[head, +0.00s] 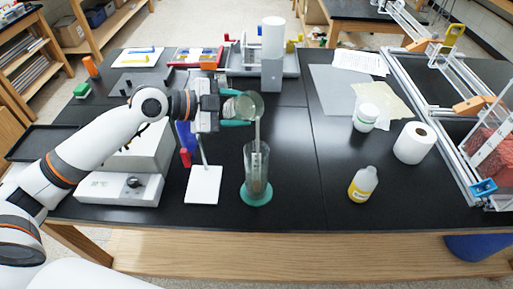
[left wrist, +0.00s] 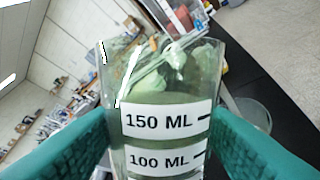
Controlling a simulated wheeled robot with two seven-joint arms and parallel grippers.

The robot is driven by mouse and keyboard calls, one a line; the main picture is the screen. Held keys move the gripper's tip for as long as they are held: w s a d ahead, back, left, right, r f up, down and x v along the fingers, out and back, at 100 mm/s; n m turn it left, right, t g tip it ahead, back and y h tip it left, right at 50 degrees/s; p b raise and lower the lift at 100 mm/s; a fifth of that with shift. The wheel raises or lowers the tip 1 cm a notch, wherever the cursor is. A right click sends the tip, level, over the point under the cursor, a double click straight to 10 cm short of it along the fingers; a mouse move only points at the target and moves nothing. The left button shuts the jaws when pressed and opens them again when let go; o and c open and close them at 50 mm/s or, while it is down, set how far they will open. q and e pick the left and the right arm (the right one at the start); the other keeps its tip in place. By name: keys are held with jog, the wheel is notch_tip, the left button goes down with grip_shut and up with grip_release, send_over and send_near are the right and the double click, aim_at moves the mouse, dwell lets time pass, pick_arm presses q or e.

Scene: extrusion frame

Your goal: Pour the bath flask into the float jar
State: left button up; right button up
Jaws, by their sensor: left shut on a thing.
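My left gripper (head: 235,108) is shut on the bath flask (head: 249,105), a clear vessel tipped on its side above the float jar. In the left wrist view the flask (left wrist: 160,140) sits between the teal fingers, with 150 ML and 100 ML labels and greenish-grey contents. The float jar (head: 257,165) is a tall clear cylinder standing upright on a round green base, with greyish contents inside. A thin greyish stream (head: 257,132) runs from the flask's mouth down to the jar's opening. My right gripper is not in view.
A white-based stand (head: 203,186) is just left of the jar. A yellow-labelled bottle (head: 363,184), a white jar (head: 366,117) and a paper roll (head: 414,142) stand to the right. A metal frame (head: 450,110) lines the right edge. The black tabletop (head: 300,165) right of the jar is clear.

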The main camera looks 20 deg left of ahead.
pick_arm(q)
jog(key=shift+f+m+y+p, duration=0.2)
jog(key=shift+m+y+p, duration=0.1)
jog(key=shift+m+p, duration=0.15)
dwell(1.0)
jog(key=shift+d+f+m+y, duration=0.1)
jog(key=shift+f+m+y, duration=0.25)
jog(key=shift+m+y, duration=0.15)
dwell(2.1)
jog(key=shift+s+d+f+m+t+y+b, duration=0.1)
jog(key=shift+f+m+t+y+b, duration=0.35)
jog(key=shift+f+b, duration=0.5)
dwell(1.1)
jog(key=shift+d+f+m+y+p, duration=0.1)
jog(key=shift+f+m+y+p, duration=0.35)
jog(key=shift+m+y, duration=0.15)
dwell(1.3)
